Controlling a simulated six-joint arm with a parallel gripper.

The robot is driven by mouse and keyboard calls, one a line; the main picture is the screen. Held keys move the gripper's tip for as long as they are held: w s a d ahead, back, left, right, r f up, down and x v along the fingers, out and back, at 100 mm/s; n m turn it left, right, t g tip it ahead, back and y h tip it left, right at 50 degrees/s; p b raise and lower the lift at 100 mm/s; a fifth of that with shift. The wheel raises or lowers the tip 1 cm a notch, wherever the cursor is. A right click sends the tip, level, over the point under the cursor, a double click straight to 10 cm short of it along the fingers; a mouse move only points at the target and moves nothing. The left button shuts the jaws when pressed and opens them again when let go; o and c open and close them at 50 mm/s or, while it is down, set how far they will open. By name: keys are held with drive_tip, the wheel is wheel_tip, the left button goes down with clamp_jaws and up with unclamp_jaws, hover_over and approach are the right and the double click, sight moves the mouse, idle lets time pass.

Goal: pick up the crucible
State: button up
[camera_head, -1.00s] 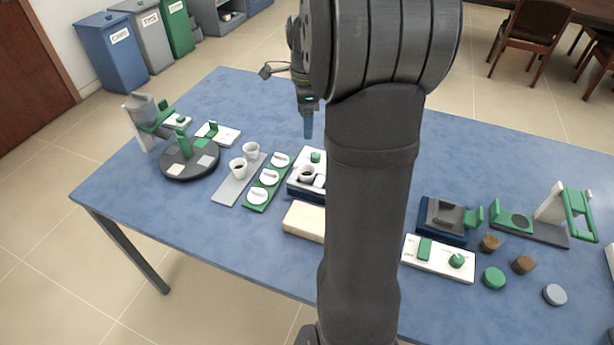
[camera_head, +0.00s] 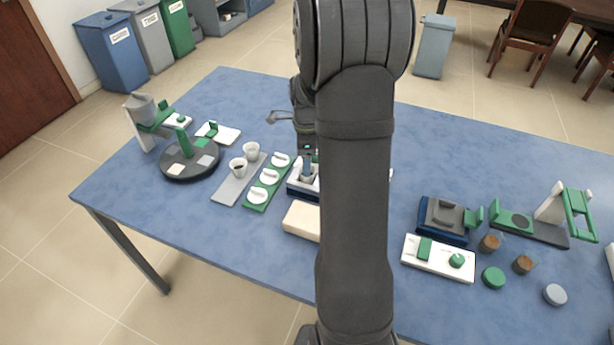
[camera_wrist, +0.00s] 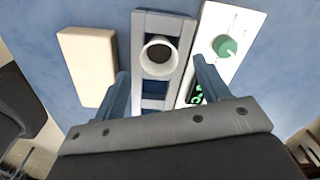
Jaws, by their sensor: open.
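A white crucible (camera_wrist: 159,56) with a dark inside stands in a blue and light-grey holder (camera_wrist: 180,22) in the wrist view. My gripper (camera_wrist: 163,82) is open. Its two blue fingers lie to either side of the holder in the picture, with the crucible between and just beyond their tips; no contact shows. In the head view my gripper (camera_head: 307,166) is over the holder (camera_head: 301,189) and mostly hides the crucible.
A green rack (camera_head: 255,206) with white lids lies left of the holder. A cream block (camera_head: 302,220) lies in front. A white panel with a green knob (camera_wrist: 226,46) is close beside the holder in the wrist view. A round dark turntable (camera_head: 175,172) stands at far left.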

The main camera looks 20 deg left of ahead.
wheel_tip(320, 180, down, 5)
drive_tip(key=shift+d+r, duration=0.1)
drive_tip(key=c, duration=1.1)
drive_tip(key=shift+r, duration=0.15)
